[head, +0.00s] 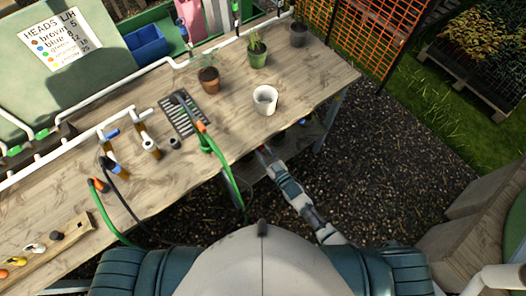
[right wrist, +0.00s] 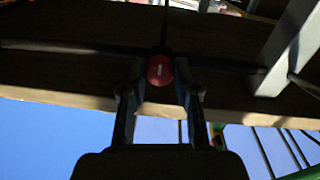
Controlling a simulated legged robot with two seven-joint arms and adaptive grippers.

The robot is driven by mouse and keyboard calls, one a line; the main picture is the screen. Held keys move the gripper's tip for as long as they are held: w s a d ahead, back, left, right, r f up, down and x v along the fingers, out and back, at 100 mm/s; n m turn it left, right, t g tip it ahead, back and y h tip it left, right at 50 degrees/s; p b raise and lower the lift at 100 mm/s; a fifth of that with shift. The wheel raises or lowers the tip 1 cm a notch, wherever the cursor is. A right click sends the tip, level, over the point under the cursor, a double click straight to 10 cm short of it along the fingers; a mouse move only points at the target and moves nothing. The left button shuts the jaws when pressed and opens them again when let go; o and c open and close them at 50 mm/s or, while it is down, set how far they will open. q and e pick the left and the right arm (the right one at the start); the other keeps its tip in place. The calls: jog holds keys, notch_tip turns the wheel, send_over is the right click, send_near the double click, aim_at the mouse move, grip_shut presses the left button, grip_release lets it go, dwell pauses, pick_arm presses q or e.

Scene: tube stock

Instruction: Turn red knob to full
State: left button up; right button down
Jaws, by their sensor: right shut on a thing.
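The red knob (right wrist: 160,70) is round with a small white mark on its face. In the right wrist view it sits under the dark underside of the bench, between the fingertips of my right gripper (right wrist: 160,84). The gripper is shut on it, with one finger on each side. In the head view my right gripper (head: 266,152) reaches to the bench's front edge below the white pot, and a bit of red shows at its tip. The knob's pointing direction is too small to read surely. My left gripper is out of view.
The wooden bench (head: 330,75) carries a white pot (head: 265,100), a terracotta pot (head: 209,80), a drain grate (head: 183,117) and a green hose (head: 222,160) hanging over the front edge. A bench leg (right wrist: 290,50) stands right of the knob. Gravel (head: 390,180) at right is clear.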

jog(key=shift+s+d+f, duration=0.1)
jog(key=shift+s+f, duration=0.1)
jog(key=shift+f, duration=0.3)
jog(key=c, duration=0.9)
grip_release()
jog(key=shift+c, duration=0.2)
jog(key=shift+o, duration=0.4)
jog(key=shift+w+r, duration=0.15)
jog(key=shift+r, duration=0.05)
jog(key=v, duration=1.2)
jog(key=shift+f, duration=0.1)
